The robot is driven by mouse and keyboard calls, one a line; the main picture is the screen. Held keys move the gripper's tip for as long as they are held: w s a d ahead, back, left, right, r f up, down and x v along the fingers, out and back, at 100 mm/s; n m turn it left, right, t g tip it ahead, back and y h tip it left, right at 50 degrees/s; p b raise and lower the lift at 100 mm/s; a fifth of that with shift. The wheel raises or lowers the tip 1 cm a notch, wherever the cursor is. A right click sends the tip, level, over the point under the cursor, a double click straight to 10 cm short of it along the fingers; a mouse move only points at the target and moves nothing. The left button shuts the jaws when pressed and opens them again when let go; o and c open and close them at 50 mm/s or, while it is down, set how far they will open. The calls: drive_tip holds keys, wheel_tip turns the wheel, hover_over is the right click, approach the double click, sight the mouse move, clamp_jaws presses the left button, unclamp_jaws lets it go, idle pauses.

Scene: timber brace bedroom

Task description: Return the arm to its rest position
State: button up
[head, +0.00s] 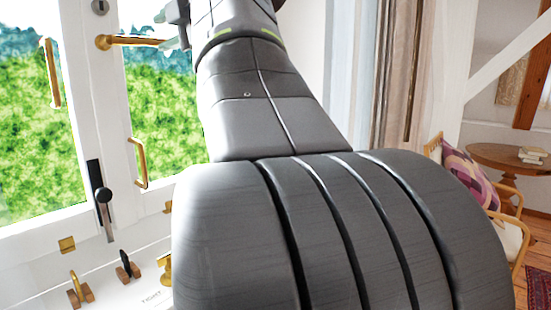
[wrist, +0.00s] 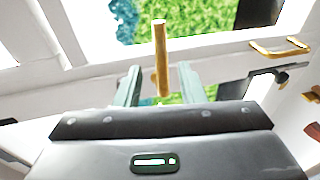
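My arm fills the middle of the head view and reaches up and away toward a white-framed window (head: 112,75). My gripper (head: 170,30) is at the top, by the free end of a brass lever handle (head: 132,41) on the window frame. In the wrist view, the two grey-green fingers of my gripper (wrist: 159,78) stand apart. The brass handle (wrist: 160,45) shows between them, with gaps on both sides. I cannot tell how deep it lies between the fingers. Most of my gripper is hidden in the head view.
Another brass handle (head: 138,163) and a black-knobbed lever (head: 103,200) are on the window frame. Small brass and black fittings on wooden blocks (head: 80,292) sit below. At right are a chair with a patterned cushion (head: 468,175) and a round table (head: 495,156).

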sight(151, 45)
drive_tip(key=x, duration=0.6)
drive_tip(key=shift+a+p, duration=0.2)
drive_tip(key=shift+p, duration=0.1)
drive_tip(key=shift+w+a+f, duration=0.15)
drive_tip(key=shift+w+f, duration=0.05)
drive_tip(key=shift+w, duration=0.05)
drive_tip(key=shift+f+m, duration=0.3)
drive_tip(key=shift+m, duration=0.3)
drive_tip(key=shift+s+y, duration=0.15)
drive_tip(key=shift+y, duration=0.15)
drive_tip(key=shift+f+m, duration=0.2)
drive_tip(key=shift+m, duration=0.1)
